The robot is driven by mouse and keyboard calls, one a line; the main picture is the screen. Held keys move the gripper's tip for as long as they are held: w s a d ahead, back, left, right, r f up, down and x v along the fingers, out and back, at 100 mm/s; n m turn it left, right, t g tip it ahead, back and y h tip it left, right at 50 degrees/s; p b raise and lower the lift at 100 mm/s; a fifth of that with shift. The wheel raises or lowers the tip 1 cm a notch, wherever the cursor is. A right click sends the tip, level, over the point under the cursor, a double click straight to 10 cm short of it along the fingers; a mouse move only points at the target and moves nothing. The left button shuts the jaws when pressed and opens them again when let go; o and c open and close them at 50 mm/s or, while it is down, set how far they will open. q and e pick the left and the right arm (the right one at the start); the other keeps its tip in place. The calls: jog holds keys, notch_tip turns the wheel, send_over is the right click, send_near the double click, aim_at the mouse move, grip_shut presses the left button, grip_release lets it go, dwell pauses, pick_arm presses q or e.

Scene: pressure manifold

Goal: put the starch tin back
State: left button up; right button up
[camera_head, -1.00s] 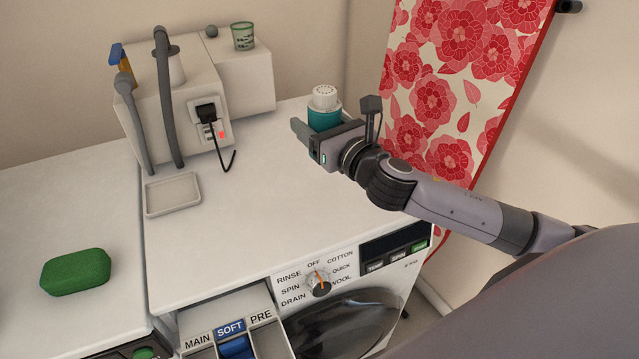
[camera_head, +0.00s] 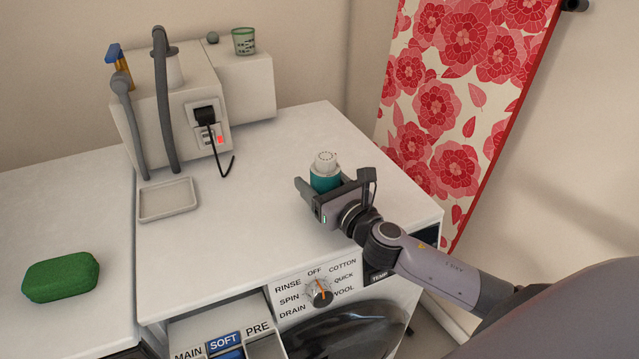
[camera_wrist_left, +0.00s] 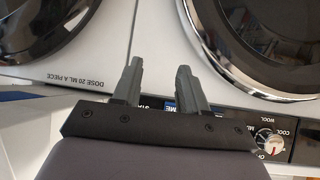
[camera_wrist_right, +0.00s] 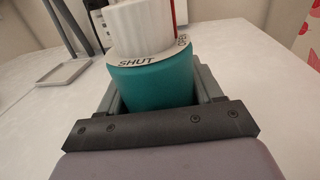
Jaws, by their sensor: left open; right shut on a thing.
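The starch tin (camera_head: 326,178) is teal with a white ribbed cap and stands upright between the fingers of my right gripper (camera_head: 322,190), over the right part of the washer top. In the right wrist view the tin (camera_wrist_right: 152,85) fills the space between the jaws, and its collar reads SHUT. The fingers are closed on its sides. I cannot tell whether its base touches the top. My left gripper (camera_wrist_left: 160,82) is open and empty, in front of the machine fronts in the left wrist view. It is outside the head view.
A boxed unit (camera_head: 180,110) with hoses and a plugged socket stands at the back. A shallow tray (camera_head: 168,200) lies before it. The middle of the washer top is clear.

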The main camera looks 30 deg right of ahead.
jog(key=shift+f, duration=0.15)
jog(key=o, duration=1.2)
jog(key=shift+s+r, duration=0.1)
jog(key=shift+r, duration=0.15)
jog(key=s, duration=0.7)
jog(key=s+d+b, duration=0.1)
jog(key=s, duration=0.2)
jog(key=shift+s+f, duration=0.1)
jog(key=shift+s, duration=0.1)
jog(key=shift+s+d, duration=0.1)
jog(key=shift+s, duration=0.55)
